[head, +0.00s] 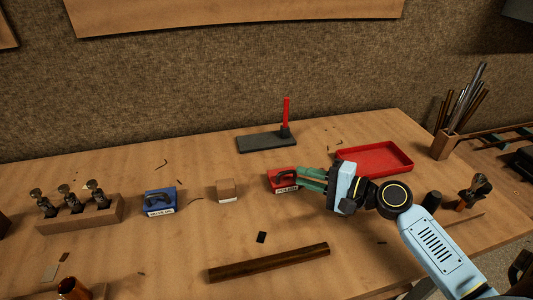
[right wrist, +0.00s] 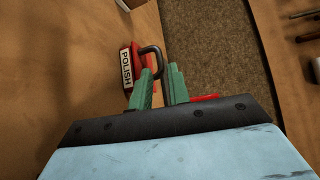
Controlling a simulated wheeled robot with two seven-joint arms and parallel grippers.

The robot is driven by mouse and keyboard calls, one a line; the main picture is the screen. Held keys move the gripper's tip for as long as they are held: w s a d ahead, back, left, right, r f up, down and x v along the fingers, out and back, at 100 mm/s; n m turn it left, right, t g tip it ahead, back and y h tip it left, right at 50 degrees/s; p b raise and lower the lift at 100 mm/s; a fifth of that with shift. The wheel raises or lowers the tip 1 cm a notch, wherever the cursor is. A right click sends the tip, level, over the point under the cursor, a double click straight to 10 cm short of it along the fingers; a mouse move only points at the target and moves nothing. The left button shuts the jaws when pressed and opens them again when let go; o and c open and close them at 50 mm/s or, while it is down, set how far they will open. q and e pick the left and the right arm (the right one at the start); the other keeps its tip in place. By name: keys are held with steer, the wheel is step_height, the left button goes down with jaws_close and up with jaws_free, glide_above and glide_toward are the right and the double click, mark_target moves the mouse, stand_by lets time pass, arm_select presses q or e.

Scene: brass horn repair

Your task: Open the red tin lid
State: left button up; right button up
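The red tin (head: 283,180) sits on the workbench with a white "POLISH" label on its front and a dark looped handle on its lid. The lid looks closed. In the right wrist view the red tin (right wrist: 127,72) is at upper left, with its dark handle (right wrist: 153,48) arching toward my fingers. My right gripper (head: 302,178) reaches in from the right, its green fingers at the tin's right side. In the wrist view my right gripper (right wrist: 160,72) has its fingers apart, with the handle's near end between the tips. My left gripper is out of view.
A red tray (head: 375,158) lies behind my right gripper. A dark plate (head: 266,142) with a red-handled tool is behind.

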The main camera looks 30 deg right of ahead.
mark_target(280, 179)
steer(key=shift+x, duration=3.55)
steer(key=shift+a, duration=0.1)
jaws_close()
